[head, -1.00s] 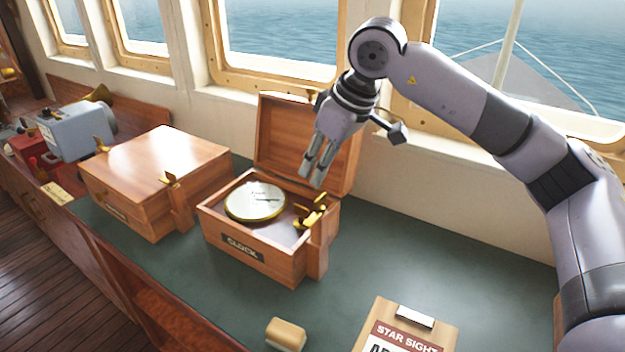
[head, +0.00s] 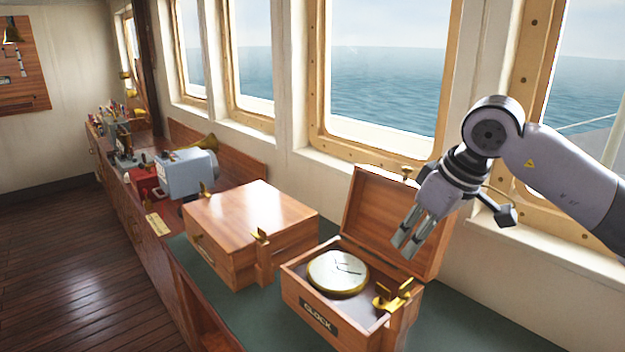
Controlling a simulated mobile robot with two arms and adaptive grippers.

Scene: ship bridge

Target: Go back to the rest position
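My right gripper (head: 414,233) is in the head view at the right, above the open clock box. Its two fingers point down and slightly left, a little apart, with nothing between them. The clock box (head: 342,328) is wooden, with a "CLOCK" label and its lid (head: 392,222) raised at the back. A round clock (head: 338,272) with a pale face and brass rim sits inside it. My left gripper does not show.
A closed wooden box (head: 249,222) stands left of the clock box on the green counter top (head: 265,322). A blue-grey device (head: 187,174) and a red box (head: 142,183) stand farther along. Windows line the wall behind. The wooden floor (head: 70,270) at the left is clear.

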